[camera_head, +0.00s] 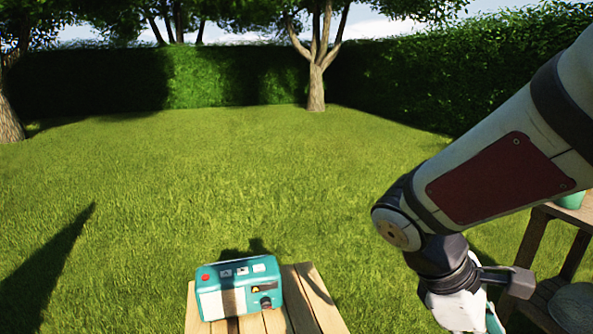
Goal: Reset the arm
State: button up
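My arm comes in from the right edge of the head view, a light grey link with a dark red panel. It bends at an elbow and drops toward the lower right. The parts beyond the elbow are dark with a white and teal section near the bottom edge. My gripper's fingertips cannot be made out, so I cannot tell whether it is open or shut or holds anything.
A teal and white box-shaped device (239,287) with a red button sits on a small slatted wooden table (318,300), left of my arm. A wooden table (540,213) stands at the right, partly behind my arm. Grass (200,180) lies open beyond, up to hedges and trees.

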jog(key=s+a+r+m+t+y, duration=0.2)
jog(key=s+a+r+m+y, duration=0.15)
jog(key=s+m, duration=0.3)
jog(key=s+a+r+m+t+y, duration=0.1)
jog(key=s+a+r+m+y, duration=0.1)
jog(key=s+a+m+y, duration=0.4)
notch_tip(320, 180, up, 16)
jog(key=d+n+t+h+p, duration=0.1)
jog(key=d+t+h+p, duration=0.1)
jog(key=p, duration=1.3)
jog(key=shift+s+d+r+n+t, duration=0.15)
jog(key=shift+s+d+n+t, duration=0.15)
jog(key=shift+t, duration=0.2)
jog(key=shift+w+a+h, duration=0.1)
jog(key=shift+h, duration=0.15)
